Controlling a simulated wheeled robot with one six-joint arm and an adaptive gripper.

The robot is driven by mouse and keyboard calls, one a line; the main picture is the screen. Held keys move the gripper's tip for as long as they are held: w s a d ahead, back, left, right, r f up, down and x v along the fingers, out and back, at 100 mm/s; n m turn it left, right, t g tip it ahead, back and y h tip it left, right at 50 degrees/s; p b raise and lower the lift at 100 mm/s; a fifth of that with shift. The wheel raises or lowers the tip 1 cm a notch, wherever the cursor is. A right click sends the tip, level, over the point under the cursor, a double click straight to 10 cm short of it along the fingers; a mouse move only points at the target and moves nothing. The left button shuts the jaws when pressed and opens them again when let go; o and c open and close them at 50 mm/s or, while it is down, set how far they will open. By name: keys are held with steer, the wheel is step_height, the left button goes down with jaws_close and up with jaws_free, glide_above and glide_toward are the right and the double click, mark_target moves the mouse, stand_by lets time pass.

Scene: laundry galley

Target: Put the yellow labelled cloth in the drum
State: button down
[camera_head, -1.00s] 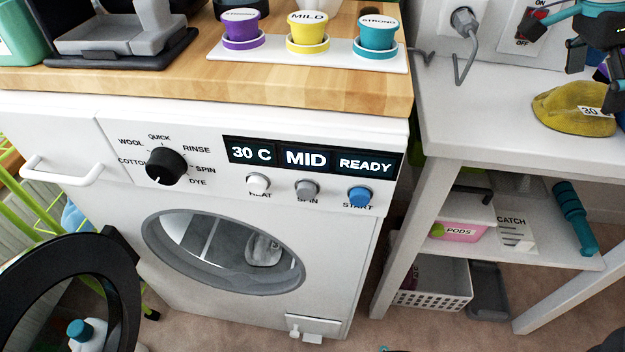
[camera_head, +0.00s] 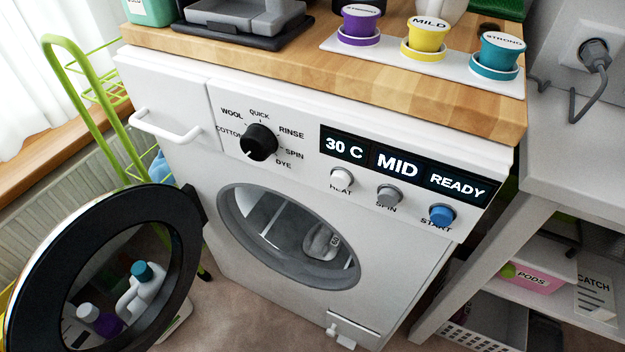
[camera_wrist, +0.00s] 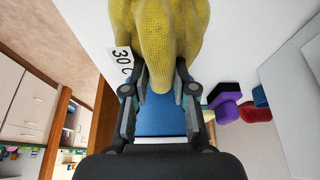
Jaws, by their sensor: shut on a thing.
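The yellow cloth (camera_wrist: 160,40) hangs in my gripper (camera_wrist: 160,90) in the wrist view, with its white "30" label (camera_wrist: 122,62) showing at the left. The fingers are shut on it. Neither the cloth nor my gripper shows in the head view now. The drum (camera_head: 285,240) is in the front of the white washing machine (camera_head: 245,285). Its round door (camera_head: 172,290) stands swung open to the left. A whitish item with a small label (camera_head: 320,242) lies inside the drum.
Purple, yellow and teal cups (camera_head: 427,35) stand on the wooden worktop (camera_head: 290,50). A white table (camera_head: 575,165) with a shelf below is at the right. Bottles (camera_head: 140,290) show through the door ring. In the wrist view, purple and red items (camera_wrist: 225,105) lie beside the gripper.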

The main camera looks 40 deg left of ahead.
steer(key=shift+r+p, duration=2)
steer(key=shift+r, duration=0.5)
